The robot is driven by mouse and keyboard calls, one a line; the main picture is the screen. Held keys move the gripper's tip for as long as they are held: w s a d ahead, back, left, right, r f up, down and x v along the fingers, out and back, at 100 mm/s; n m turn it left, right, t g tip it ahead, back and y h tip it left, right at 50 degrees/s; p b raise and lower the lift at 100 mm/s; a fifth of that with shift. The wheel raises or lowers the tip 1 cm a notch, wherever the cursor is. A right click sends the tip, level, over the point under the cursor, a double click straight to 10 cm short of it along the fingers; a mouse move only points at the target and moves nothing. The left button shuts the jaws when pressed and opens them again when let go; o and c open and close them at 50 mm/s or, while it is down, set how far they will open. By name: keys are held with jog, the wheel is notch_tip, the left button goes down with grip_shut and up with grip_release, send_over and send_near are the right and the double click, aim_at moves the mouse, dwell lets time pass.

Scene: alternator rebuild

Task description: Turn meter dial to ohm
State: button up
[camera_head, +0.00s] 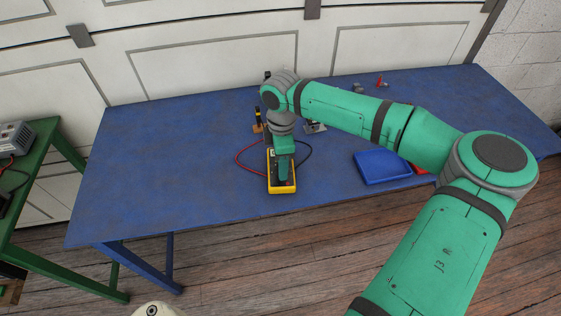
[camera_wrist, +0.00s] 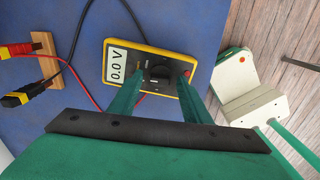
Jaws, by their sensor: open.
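The yellow-rimmed meter (camera_head: 283,188) lies on the blue table near its front edge, partly hidden by my gripper. In the wrist view the meter (camera_wrist: 150,48) lies face up and its display (camera_wrist: 117,64) reads 0.0 V. Its dark round dial (camera_wrist: 160,72) sits between my fingers. My gripper (camera_wrist: 162,77) is open over the meter, one green finger on each side of the dial. Whether the fingers touch the dial or the meter face I cannot tell. In the head view my gripper (camera_head: 283,178) points down onto the meter.
A red lead (camera_wrist: 82,88) and a black lead (camera_wrist: 75,65) run from the meter to probes by a wooden holder (camera_wrist: 43,58). A blue tray (camera_head: 382,166) lies to the right. Small parts (camera_head: 379,82) stand at the back. The table's left side is clear.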

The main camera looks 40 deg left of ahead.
jog(key=shift+c, duration=0.6)
jog(key=c, duration=0.9)
jog(key=shift+a, duration=0.1)
jog(key=shift+c, duration=0.2)
jog(key=shift+m, duration=2.4)
jog(key=o, duration=1.1)
jog(key=shift+c, duration=0.2)
